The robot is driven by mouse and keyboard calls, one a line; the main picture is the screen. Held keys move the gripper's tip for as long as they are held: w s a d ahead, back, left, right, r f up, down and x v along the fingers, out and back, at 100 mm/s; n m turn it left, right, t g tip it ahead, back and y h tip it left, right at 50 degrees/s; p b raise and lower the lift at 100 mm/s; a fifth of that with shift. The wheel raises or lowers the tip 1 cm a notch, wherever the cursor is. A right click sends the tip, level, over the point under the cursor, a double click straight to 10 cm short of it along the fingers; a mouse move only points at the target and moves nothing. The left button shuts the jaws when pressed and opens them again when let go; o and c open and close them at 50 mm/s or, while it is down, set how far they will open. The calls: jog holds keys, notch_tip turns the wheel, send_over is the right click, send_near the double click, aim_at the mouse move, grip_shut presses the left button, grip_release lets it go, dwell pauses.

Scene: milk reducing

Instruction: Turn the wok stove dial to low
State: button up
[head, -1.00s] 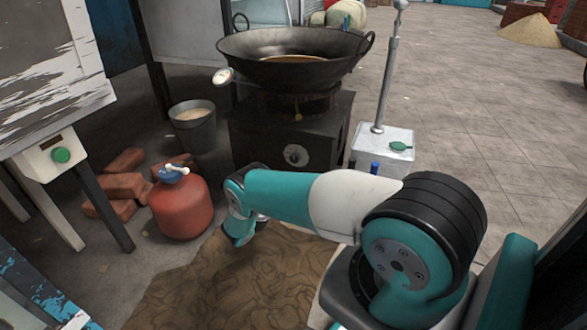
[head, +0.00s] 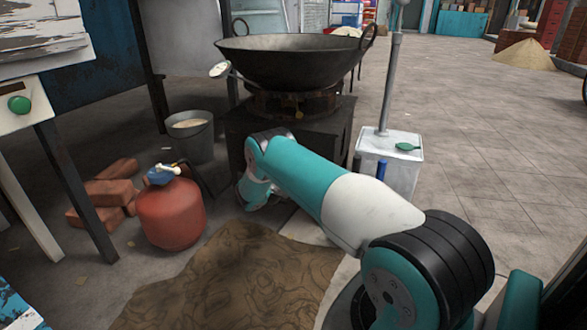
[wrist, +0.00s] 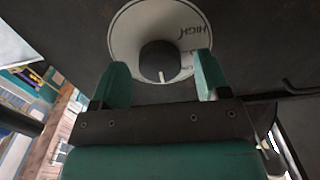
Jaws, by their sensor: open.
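The wok stove (head: 330,135) is a dark box under a black wok (head: 290,65) in the head view. My arm hides its front dial there. In the wrist view the dial is a black round knob (wrist: 158,60) on a pale disc (wrist: 128,38). The word HIGH is printed at its right. The knob's white mark points toward the bottom of the picture. My gripper (wrist: 163,78) is open, with one finger at each side of the knob. Gaps show between the fingers and the knob. In the head view my gripper (head: 253,192) is low in front of the stove.
A red gas cylinder (head: 171,214) stands left of my gripper. A white box with a metal post (head: 392,155) stands right of the stove. A brown cloth (head: 215,285) lies on the floor in front.

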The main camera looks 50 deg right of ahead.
jog(key=shift+w+d, duration=0.2)
jog(key=shift+d, duration=0.3)
jog(key=shift+c, duration=0.2)
jog(key=c, duration=0.9)
jog(key=shift+o, duration=0.2)
jog(key=shift+n, duration=0.4)
jog(key=shift+a+f+n, duration=0.1)
jog(key=shift+f+n, duration=0.05)
jog(key=shift+n, duration=3.35)
